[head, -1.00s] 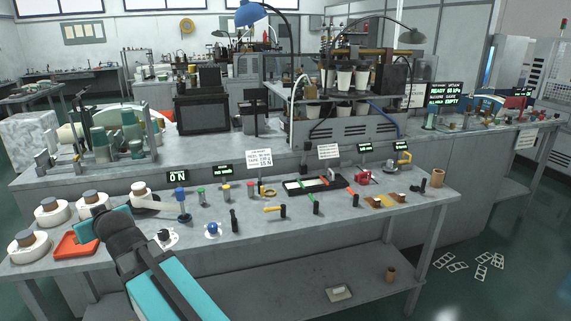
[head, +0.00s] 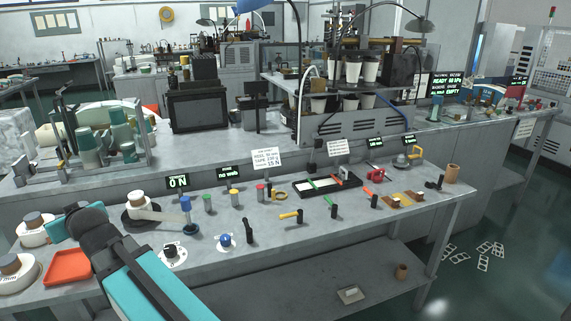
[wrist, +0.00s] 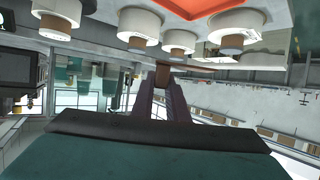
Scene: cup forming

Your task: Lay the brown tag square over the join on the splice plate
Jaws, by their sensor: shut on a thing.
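In the wrist view the two dark fingers of my gripper (wrist: 166,92) are shut on a small brown piece (wrist: 163,73), which looks like the brown tag. In the head view my teal gripper body (head: 76,221) is at the left end of the bench, over the area between the white reels and the red tray; its fingertips and the held piece are hidden there.
White reels (head: 33,231) and a red tray (head: 68,266) are at the bench's left end. Brown pieces on yellow pads (head: 397,200) and a brown cylinder (head: 452,174) are at the right. Sign cards stand behind.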

